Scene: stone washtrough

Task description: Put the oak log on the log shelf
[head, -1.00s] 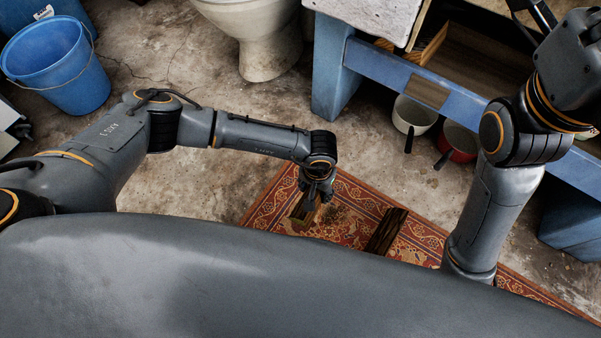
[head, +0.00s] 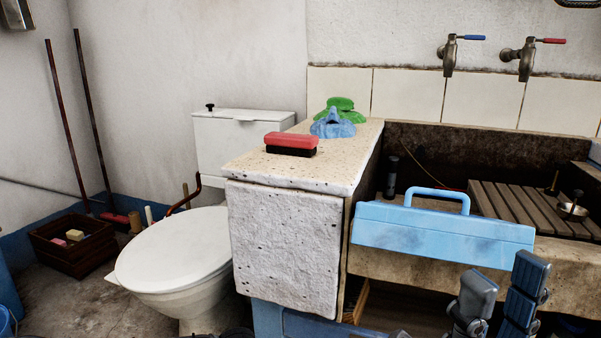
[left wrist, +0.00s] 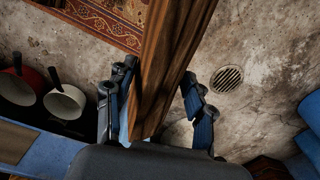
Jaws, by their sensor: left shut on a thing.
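My left gripper (left wrist: 157,112) is shut on the oak log (left wrist: 168,55), a long brown split piece with clear grain. The log sticks out beyond the fingers to the top edge of the left wrist view, above the stone floor. The left gripper cannot be made out in the head view. My right gripper (head: 501,298) is at the lower right of the head view, in front of the trough, its two fingers apart with nothing seen between them. I cannot make out the log shelf for sure; the space under the trough is mostly cut off.
A pale blue toolbox (head: 440,232) stands at the front of the stone trough (head: 420,272). A red brush (head: 291,143) lies on the ledge; a toilet (head: 175,255) stands left. Pans (left wrist: 66,101), a patterned rug (left wrist: 106,22) and a drain (left wrist: 227,78) are below.

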